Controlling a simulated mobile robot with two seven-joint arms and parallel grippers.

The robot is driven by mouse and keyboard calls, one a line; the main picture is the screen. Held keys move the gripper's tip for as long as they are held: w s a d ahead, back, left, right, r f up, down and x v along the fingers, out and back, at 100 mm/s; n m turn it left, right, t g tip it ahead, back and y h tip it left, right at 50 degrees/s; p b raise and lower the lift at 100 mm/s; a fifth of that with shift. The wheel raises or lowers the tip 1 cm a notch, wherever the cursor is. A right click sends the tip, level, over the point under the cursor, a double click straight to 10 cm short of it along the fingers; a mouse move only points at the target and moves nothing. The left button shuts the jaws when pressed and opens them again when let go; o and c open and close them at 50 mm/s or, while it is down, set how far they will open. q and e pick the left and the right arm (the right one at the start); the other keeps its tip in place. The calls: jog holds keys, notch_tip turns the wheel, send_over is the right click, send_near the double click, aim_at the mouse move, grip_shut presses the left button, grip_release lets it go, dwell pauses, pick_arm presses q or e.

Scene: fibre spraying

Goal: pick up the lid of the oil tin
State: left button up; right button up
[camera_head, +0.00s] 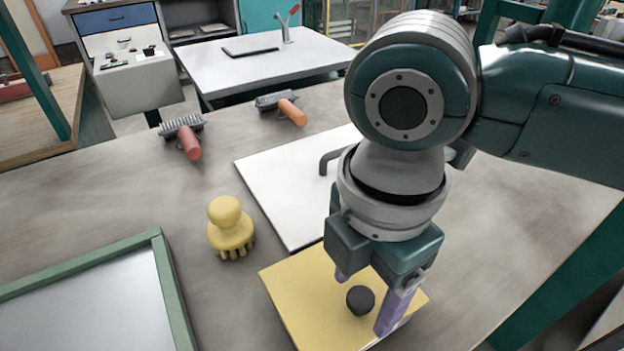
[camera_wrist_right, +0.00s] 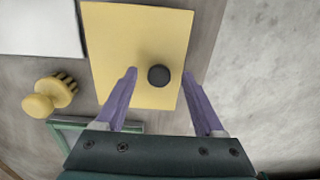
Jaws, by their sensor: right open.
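A flat yellow square panel (camera_head: 300,290) with a round dark knob (camera_head: 360,300) lies at the front of the table; I take it to be the oil tin's lid. In the wrist view the yellow panel (camera_wrist_right: 115,35) is at top middle, with its dark knob (camera_wrist_right: 158,75) right of the panel's middle. My right gripper (camera_head: 368,303) points down over the panel, open, with purple fingers on either side of the knob. In the wrist view the right gripper (camera_wrist_right: 160,74) has the knob between its fingertips, apart from both. Any tin body under the panel is hidden.
A white panel (camera_head: 270,185) with a grey handle lies behind the yellow one. A yellow knobbed brush (camera_head: 229,230) stands left of it. A green-framed tray (camera_head: 165,270) is at front left. Red-handled (camera_head: 190,142) and orange-handled (camera_head: 292,112) brushes lie at the back.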

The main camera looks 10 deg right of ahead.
jog(key=shift+f, duration=0.15)
jog(key=shift+c, duration=0.3)
grip_shut()
